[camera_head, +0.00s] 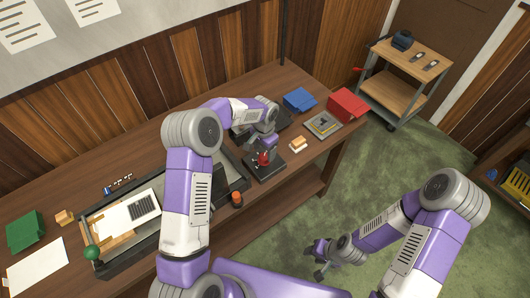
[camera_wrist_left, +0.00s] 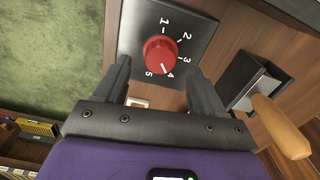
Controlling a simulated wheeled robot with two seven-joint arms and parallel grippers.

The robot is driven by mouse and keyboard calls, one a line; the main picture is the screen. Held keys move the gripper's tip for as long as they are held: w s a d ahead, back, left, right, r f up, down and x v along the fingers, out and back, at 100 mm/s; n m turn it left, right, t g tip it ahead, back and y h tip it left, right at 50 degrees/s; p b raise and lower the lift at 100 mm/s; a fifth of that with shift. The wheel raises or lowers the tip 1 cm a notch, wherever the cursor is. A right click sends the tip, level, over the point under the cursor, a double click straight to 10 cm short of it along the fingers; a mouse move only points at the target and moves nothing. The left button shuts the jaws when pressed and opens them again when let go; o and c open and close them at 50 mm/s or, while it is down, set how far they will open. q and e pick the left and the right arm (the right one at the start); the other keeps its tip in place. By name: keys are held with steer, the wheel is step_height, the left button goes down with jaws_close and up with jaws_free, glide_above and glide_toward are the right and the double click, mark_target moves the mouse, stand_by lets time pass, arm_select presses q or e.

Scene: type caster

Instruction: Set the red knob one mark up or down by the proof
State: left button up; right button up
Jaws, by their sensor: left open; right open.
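The red knob (camera_wrist_left: 160,54) sits on a dark plate (camera_wrist_left: 190,25) marked 1 to 5. Its white pointer line points at about 4. In the head view the red knob (camera_head: 263,158) is partly covered by my left gripper (camera_head: 267,147). In the left wrist view the open left gripper (camera_wrist_left: 158,66) has one finger on each side of the knob, with gaps showing. Contact is not visible. A white sheet with a grey printed block (camera_head: 144,205) lies at the bench's left; I cannot tell if it is the proof. My right gripper (camera_head: 319,260) is open and empty over the floor.
A dark block with a wooden handle (camera_wrist_left: 282,125) stands close right of the left gripper. The bench (camera_head: 345,140) also bears a red box (camera_head: 347,104), blue item (camera_head: 299,99), green block (camera_head: 24,229) and green ball (camera_head: 91,252). A cart (camera_head: 400,90) stands behind; green floor is clear.

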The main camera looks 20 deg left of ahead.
mark_target(264, 156)
arm_select(q)
step_height(264, 156, down, 4)
steer(key=shift+w+f, duration=0.1)
steer(key=shift+w, duration=0.05)
steer(key=c, duration=1.1)
steer(key=shift+o, duration=0.2)
